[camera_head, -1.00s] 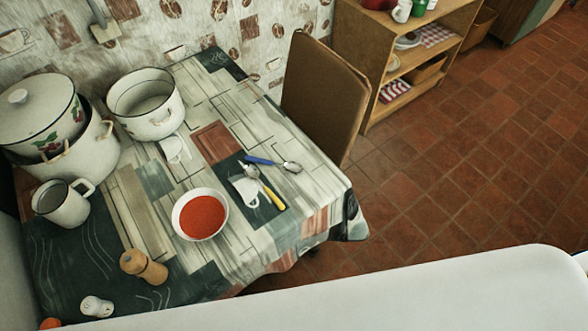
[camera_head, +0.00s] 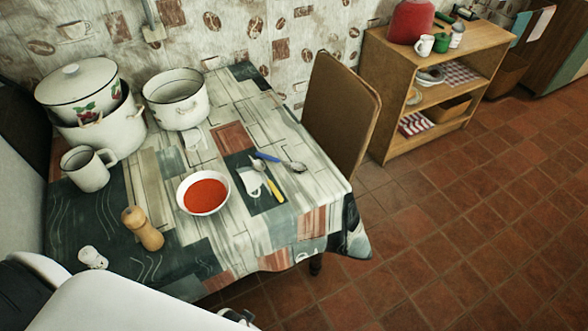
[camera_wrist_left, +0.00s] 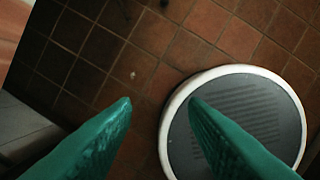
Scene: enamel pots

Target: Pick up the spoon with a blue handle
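The spoon with a blue handle (camera_head: 268,157) lies on the patterned table (camera_head: 232,140), its metal bowl pointing right. A second spoon with a yellow handle (camera_head: 273,190) lies just below it, close by. In the left wrist view my left gripper (camera_wrist_left: 158,103) has its two green fingers spread apart with nothing between them. It points down over the tiled floor, away from the table.
A wooden shelf (camera_head: 436,83) stands behind. The floor at right is clear.

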